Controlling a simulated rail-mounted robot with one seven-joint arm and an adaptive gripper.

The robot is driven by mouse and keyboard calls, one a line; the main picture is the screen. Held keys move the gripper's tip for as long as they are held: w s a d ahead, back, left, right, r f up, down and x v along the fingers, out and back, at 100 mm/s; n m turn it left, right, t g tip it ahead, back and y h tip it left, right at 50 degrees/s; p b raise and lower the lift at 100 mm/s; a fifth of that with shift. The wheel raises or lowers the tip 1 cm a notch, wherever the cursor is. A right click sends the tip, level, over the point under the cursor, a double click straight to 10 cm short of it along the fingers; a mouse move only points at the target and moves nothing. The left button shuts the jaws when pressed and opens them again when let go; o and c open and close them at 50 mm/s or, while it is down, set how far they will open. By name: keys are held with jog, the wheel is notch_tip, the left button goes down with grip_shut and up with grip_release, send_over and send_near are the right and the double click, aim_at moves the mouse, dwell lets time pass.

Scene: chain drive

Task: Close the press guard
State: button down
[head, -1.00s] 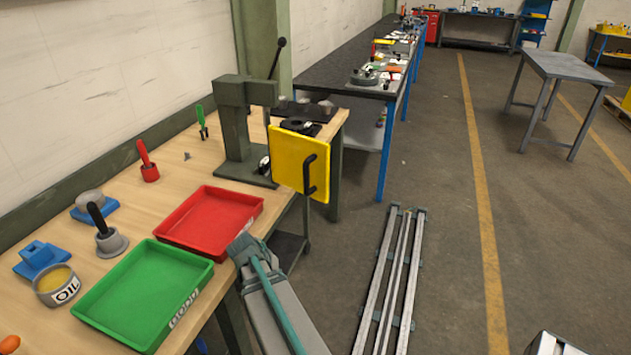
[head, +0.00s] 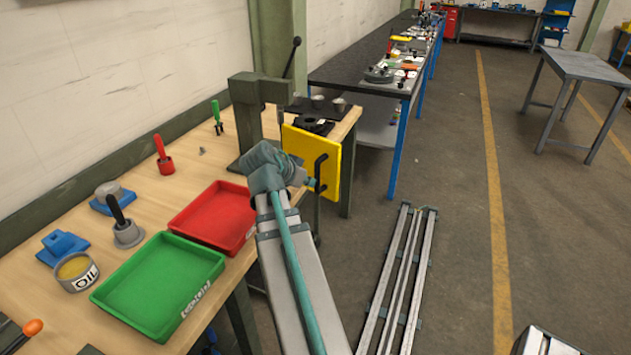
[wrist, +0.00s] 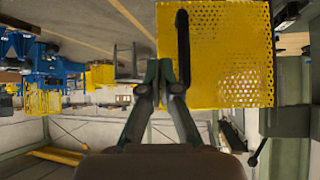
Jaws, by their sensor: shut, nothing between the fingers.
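The yellow press guard (head: 345,165) is a flat panel that stands out at the table's front edge, to the right of the dark green press (head: 245,110). Its black handle (head: 322,172) is on the face toward me. In the wrist view the guard (wrist: 230,60) is a perforated yellow sheet with the black handle (wrist: 183,45) along its left side. My gripper (wrist: 161,82) is shut and empty, its tips just left of the handle's lower end; I cannot tell whether they touch it. In the head view my arm hides part of the guard's lower left.
A red tray (head: 215,215) and a green tray (head: 160,285) lie on the wooden bench, left of my arm. The press lever (head: 292,55) rises behind the guard. Floor rails (head: 400,280) run at right, with open floor beyond.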

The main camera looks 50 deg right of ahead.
jog(key=p, duration=0.2)
send_near(335, 183)
notch_tip(335, 183, down, 4)
jog(key=shift+w+d+f+p, duration=0.1)
jog(key=shift+d+p, duration=0.65)
jog(key=shift+d, duration=1.55)
